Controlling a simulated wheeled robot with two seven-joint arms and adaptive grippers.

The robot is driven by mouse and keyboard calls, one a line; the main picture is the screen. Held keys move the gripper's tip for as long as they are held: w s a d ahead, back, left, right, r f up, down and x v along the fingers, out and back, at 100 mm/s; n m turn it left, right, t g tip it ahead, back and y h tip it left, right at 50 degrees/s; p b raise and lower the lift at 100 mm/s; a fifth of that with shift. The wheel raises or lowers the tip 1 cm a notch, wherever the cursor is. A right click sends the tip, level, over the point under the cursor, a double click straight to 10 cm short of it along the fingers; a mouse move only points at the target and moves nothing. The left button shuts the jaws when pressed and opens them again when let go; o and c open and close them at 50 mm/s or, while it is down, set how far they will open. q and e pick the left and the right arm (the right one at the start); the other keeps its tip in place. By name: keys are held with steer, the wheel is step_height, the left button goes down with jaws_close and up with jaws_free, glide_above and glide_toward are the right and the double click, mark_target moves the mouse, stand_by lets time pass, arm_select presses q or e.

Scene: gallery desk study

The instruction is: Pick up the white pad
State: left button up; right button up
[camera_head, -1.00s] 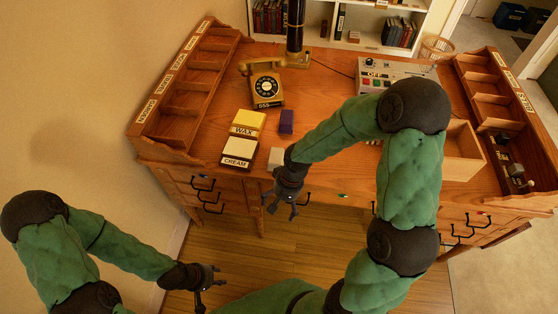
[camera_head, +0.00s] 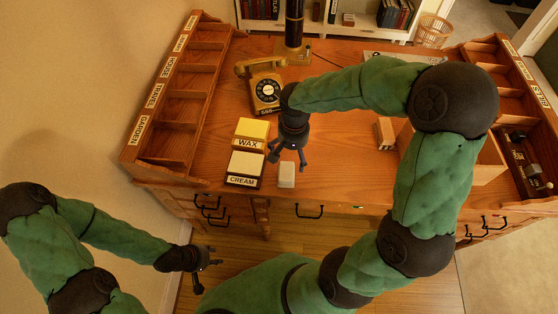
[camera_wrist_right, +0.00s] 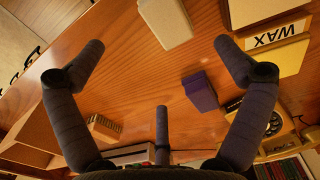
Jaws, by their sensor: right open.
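The white pad (camera_head: 287,175) is a small pale block with rounded corners, lying near the desk's front edge, right of the cream box. It also shows at the top of the right wrist view (camera_wrist_right: 165,22). My right gripper (camera_head: 288,158) is open and empty above the desk, just behind the pad in the head view.
The CREAM box (camera_head: 245,167) and the yellow WAX box (camera_head: 252,131) stand left of the pad. A purple block (camera_wrist_right: 200,92) lies nearby. A telephone (camera_head: 265,88), a wooden block (camera_head: 385,133) and side racks (camera_head: 190,95) surround clear desk top.

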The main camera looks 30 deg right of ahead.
mark_target(290, 171)
steer(key=shift+w+f, duration=0.35)
steer(key=shift+f, duration=0.25)
steer(key=f, duration=0.1)
steer(key=f+b, duration=0.1)
steer(key=f, duration=0.1)
steer(key=f+b, duration=0.1)
steer(key=f, duration=0.1)
steer(key=shift+s+f, duration=0.1)
steer(key=shift+s, duration=0.15)
steer(key=f+b, duration=0.1)
steer(key=f, duration=0.1)
steer(key=f+b, duration=0.1)
steer(key=f, duration=0.1)
steer(key=shift+s+a+f, duration=0.1)
steer(key=shift+a+f, duration=0.1)
steer(key=shift+f, duration=0.05)
arm_select(q)
steer(key=f, duration=0.4)
steer(key=shift+w+f, duration=0.15)
steer(key=shift+w, duration=0.05)
arm_select(e)
steer(key=c, duration=1.3)
